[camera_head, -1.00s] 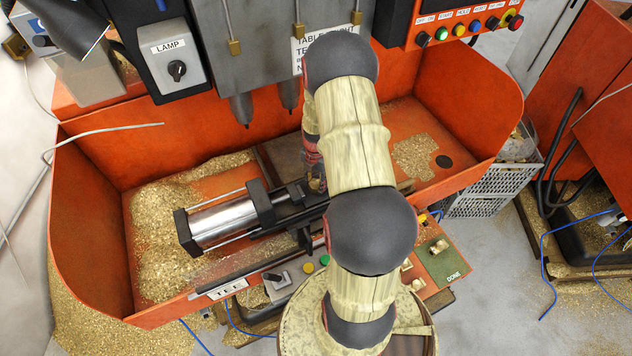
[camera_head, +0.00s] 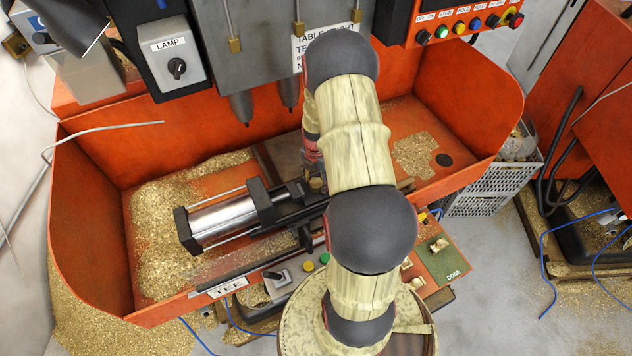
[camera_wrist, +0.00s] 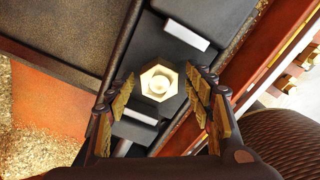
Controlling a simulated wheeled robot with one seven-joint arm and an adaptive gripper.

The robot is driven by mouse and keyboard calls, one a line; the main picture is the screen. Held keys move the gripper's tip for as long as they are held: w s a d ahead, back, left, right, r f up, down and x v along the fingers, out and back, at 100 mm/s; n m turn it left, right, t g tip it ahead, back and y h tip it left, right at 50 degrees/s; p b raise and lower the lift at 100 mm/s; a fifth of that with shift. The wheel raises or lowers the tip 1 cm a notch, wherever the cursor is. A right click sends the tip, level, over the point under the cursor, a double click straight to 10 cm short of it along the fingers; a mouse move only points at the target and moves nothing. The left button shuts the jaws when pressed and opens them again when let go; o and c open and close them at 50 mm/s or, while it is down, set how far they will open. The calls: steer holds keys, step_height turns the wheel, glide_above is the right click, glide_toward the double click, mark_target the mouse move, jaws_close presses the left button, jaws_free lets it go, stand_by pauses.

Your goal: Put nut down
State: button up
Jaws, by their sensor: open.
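A brass hexagonal nut (camera_wrist: 148,77) with a pale round centre sits on the dark clamp fixture, seen from above in the wrist view. My gripper (camera_wrist: 161,98) is open, with one finger on each side of the nut and a visible gap on both sides. The fingers have brass-coloured pads. In the head view my arm hides most of the gripper; a small brass piece (camera_head: 317,184) shows beside the arm at the clamp and looks like the same nut. I cannot tell the gripper's exact height above the fixture.
The clamp's silver cylinder (camera_head: 222,218) lies to the left in the orange tray (camera_head: 95,225), which holds brass chips. Drill spindles (camera_head: 241,108) hang behind. A green DONE area (camera_head: 445,262) with a brass part lies front right. A control panel (camera_head: 470,27) is above.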

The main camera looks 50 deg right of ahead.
mark_target(316, 182)
steer(key=shift+w+d+r, duration=0.1)
steer(key=shift+r, duration=0.4)
step_height(316, 182, up, 11)
steer(key=b, duration=0.2)
steer(key=w+a+r+m+t+h, duration=0.15)
steer(key=a+r+m, duration=0.65)
steer(key=a+r, duration=0.85)
steer(key=s+a+r+m+t, duration=0.2)
steer(key=s+a+r+m, duration=0.3)
steer(key=a, duration=0.3)
steer(key=s+a+r+m+t+y, duration=0.1)
steer(key=s+a+r+m+t, duration=0.1)
steer(key=s+a+r+m, duration=0.3)
steer(key=s+a+m, duration=0.1)
steer(key=s+a, duration=0.1)
steer(key=a, duration=0.2)
steer(key=shift+a+y, duration=0.1)
steer(key=shift+y, duration=0.15)
